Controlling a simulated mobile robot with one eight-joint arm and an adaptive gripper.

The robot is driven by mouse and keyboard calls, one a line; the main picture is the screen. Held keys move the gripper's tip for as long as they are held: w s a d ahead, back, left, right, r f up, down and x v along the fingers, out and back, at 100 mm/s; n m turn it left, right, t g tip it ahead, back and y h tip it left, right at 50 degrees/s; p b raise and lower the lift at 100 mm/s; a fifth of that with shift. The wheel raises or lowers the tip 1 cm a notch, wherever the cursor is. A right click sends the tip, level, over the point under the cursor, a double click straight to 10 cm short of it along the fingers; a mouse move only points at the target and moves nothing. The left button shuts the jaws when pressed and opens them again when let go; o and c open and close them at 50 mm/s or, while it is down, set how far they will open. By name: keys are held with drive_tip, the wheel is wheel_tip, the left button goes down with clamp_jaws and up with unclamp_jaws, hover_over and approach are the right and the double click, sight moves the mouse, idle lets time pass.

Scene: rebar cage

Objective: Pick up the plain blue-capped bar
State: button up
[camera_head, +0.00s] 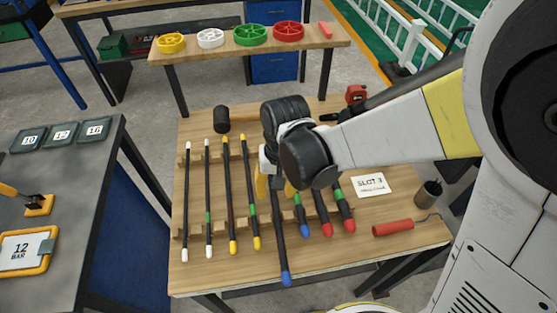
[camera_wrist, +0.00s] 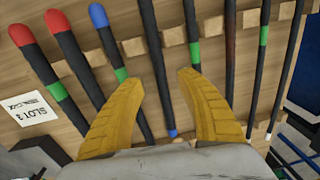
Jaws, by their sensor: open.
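The plain blue-capped bar (camera_head: 280,240) is dark with no green band and lies on the wooden table, its near blue end further forward than the other bars. It also shows in the wrist view (camera_wrist: 155,60), with its far blue cap low between the fingers. My gripper (camera_head: 276,195) is over its far half, open and empty, with yellow fingers. In the wrist view the fingers (camera_wrist: 160,80) stand on either side of the bar; whether they reach down past it I cannot tell. The green-banded blue-capped bar (camera_head: 303,218) lies just to the right in the head view.
Red-capped bars (camera_head: 323,215) lie further right; yellow-capped (camera_head: 228,200) and white-capped bars (camera_head: 187,200) lie left, all on notched wooden racks. A "SLOT 3" card (camera_head: 370,185), red roller (camera_head: 393,228) and dark cup (camera_head: 428,194) are at right. A mallet (camera_head: 222,119) lies behind.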

sight(274, 198)
drive_tip(key=f, duration=0.1)
drive_tip(key=f+b, duration=0.1)
drive_tip(key=f, duration=0.1)
drive_tip(key=f+b, duration=0.1)
drive_tip(key=shift+a+f, duration=0.25)
drive_tip(key=shift+f, duration=0.1)
drive_tip(key=shift+r, duration=0.1)
clamp_jaws()
drive_tip(key=shift+r, duration=0.15)
